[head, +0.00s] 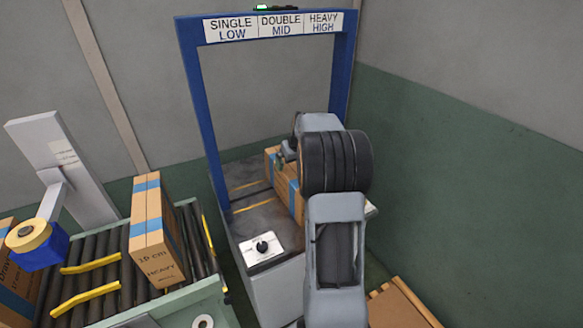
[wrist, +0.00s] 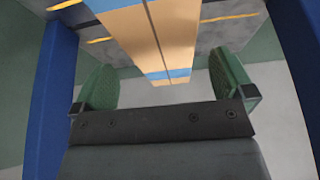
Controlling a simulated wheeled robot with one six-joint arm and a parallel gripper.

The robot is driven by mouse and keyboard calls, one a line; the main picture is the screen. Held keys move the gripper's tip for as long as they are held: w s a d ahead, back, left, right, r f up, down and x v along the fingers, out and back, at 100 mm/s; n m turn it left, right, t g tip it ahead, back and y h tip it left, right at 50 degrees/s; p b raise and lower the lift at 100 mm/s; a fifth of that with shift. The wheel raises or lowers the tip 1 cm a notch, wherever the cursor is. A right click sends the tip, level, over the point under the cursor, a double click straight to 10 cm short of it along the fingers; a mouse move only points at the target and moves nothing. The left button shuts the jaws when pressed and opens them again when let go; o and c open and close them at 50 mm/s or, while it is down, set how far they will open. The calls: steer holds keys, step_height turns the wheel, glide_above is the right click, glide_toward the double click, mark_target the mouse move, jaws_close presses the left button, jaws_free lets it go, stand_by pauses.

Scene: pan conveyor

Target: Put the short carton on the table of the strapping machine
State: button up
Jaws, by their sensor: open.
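A brown carton with blue tape (head: 284,190) is on the dark table of the strapping machine (head: 272,222), under the blue frame. My arm hides part of it, and no size label on it is readable. In the wrist view the carton (wrist: 178,40) shows between the two green fingers of my gripper (wrist: 162,72), with a gap on each side. My gripper is open and holds nothing. In the head view my gripper (head: 283,158) is mostly hidden behind my wrist, close to the carton.
Another carton (head: 153,235), marked HEAVY, stands on the roller conveyor (head: 110,250) at left, near yellow guides. A further carton (head: 12,285) is at the left edge. The blue frame's posts (head: 205,120) flank the table. A dial (head: 262,246) sits at its front.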

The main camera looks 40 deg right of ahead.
steer(key=v, duration=0.6)
steer(key=s+a+r, duration=0.2)
steer(key=s+a, duration=0.1)
steer(key=a, duration=0.5)
steer(key=s+a+f, duration=0.2)
steer(key=s+a, duration=0.7)
steer(key=s+a+f+n+g, duration=0.1)
steer(key=s+a+f, duration=0.2)
steer(key=s+a, duration=0.6)
steer(key=shift+a+n+y, duration=0.2)
steer(key=shift+n+y, duration=0.1)
steer(key=shift+y, duration=0.1)
step_height(320, 180, up, 5)
steer(key=p, duration=0.3)
steer(key=shift+f+p, duration=0.2)
steer(key=shift+p, duration=0.2)
